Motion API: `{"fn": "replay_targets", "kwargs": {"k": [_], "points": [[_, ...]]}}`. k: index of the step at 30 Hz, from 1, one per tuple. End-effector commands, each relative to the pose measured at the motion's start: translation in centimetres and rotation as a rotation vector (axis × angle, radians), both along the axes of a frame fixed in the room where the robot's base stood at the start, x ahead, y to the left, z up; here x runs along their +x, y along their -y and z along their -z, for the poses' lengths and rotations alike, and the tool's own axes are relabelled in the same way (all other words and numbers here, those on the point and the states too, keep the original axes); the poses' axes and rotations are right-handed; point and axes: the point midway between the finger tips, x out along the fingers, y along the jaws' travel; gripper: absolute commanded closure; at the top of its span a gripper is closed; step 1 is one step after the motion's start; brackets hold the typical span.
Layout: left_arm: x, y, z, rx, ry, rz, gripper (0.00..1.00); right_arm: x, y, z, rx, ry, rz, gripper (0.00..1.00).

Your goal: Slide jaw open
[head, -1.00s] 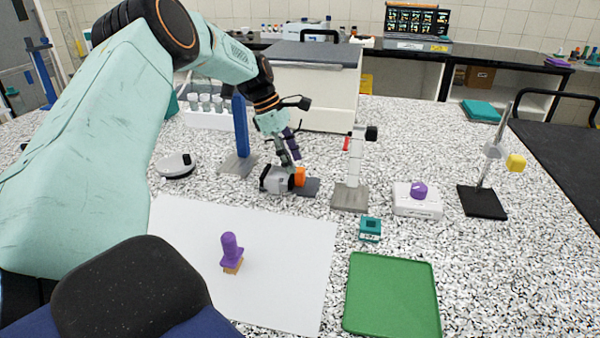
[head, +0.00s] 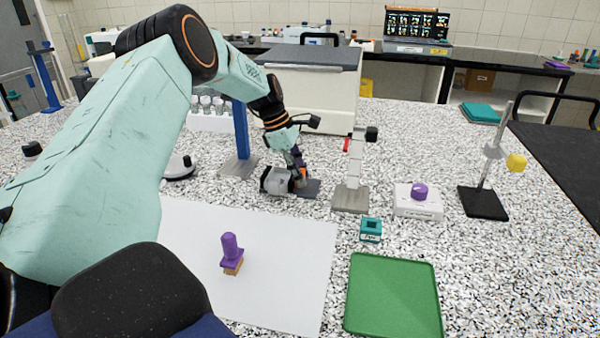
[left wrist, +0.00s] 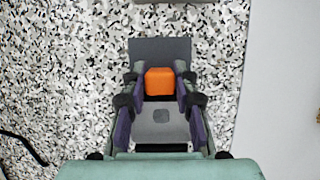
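A small grey device (head: 277,180) with an orange block stands on a dark grey base plate (head: 313,188) near the middle of the table. In the left wrist view, the orange block (left wrist: 159,82) sits between my left fingers, with a grey body (left wrist: 160,122) below it and the dark plate (left wrist: 160,49) above. My left gripper (head: 300,172) is down at the device. Its purple-sided fingers (left wrist: 159,80) stand on either side of the orange block, apart, with narrow gaps showing. In the head view the fingers partly hide the orange block. My right gripper is not in view.
A blue post (head: 240,130) stands behind left of the device, and a white stand (head: 354,165) to its right. A purple-handled stamp (head: 231,252) stands on a white sheet (head: 285,285) in front. A green tray (head: 392,300) and small teal box (head: 371,229) are at front right.

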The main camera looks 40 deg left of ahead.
Motion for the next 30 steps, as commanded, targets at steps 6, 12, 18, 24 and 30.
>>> {"fn": "replay_targets", "kwargs": {"k": [6, 12, 18, 24, 30], "points": [[-0.1, 0.0, 0.1, -0.001, -0.004, 0.002, 0.96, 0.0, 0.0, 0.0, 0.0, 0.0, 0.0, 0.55], [-0.1, 0.0, 0.1, -0.001, -0.005, 0.002, 1.0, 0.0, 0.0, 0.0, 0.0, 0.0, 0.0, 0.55], [-0.2, 0.0, 0.2, -0.002, -0.005, 0.002, 1.0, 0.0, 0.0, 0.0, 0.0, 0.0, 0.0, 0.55], [0.3, 0.9, 0.0, -0.001, -0.006, 0.004, 1.0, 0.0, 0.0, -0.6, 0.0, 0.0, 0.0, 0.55], [1.3, 2.8, 0.0, -0.002, -0.007, 0.003, 1.0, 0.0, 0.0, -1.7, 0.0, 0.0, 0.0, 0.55]]}}
